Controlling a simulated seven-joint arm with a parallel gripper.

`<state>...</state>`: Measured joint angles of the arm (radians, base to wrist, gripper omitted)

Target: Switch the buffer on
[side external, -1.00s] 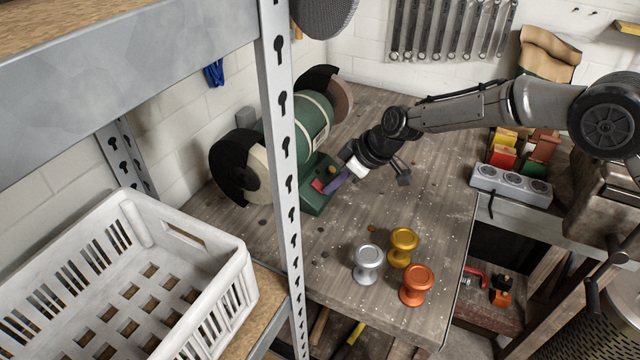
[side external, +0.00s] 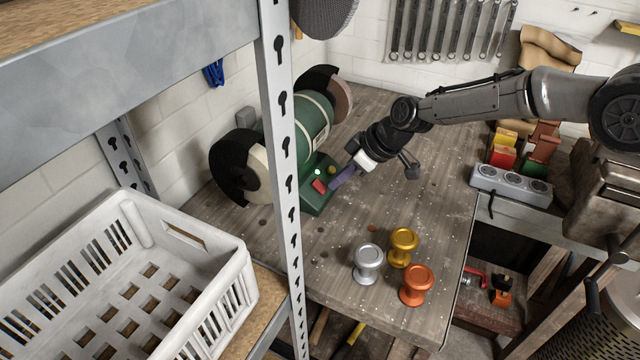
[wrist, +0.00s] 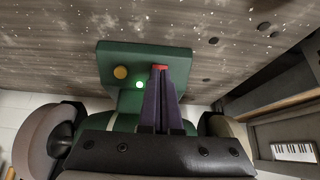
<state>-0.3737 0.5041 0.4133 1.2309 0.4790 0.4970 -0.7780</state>
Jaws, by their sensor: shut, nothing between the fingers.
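The green buffer (side external: 312,130) stands on the bench, with a wheel at each end. Its base carries a red switch (side external: 319,186), a yellow button (side external: 332,170) and a small green light that is lit. In the wrist view the lit green light (wrist: 140,85) and yellow button (wrist: 121,72) show on the base, and the red switch (wrist: 160,67) is partly hidden behind my fingertips. My gripper (side external: 338,182) is shut and empty, its purple fingers close to the red switch. I cannot tell whether they touch it.
Silver (side external: 367,262), gold (side external: 403,246) and orange (side external: 416,284) knob-shaped pieces stand on the bench's near part. A shelf post (side external: 283,150) and white crate (side external: 200,300) are in the left foreground. A power strip (side external: 511,184) lies at right. The bench middle is clear.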

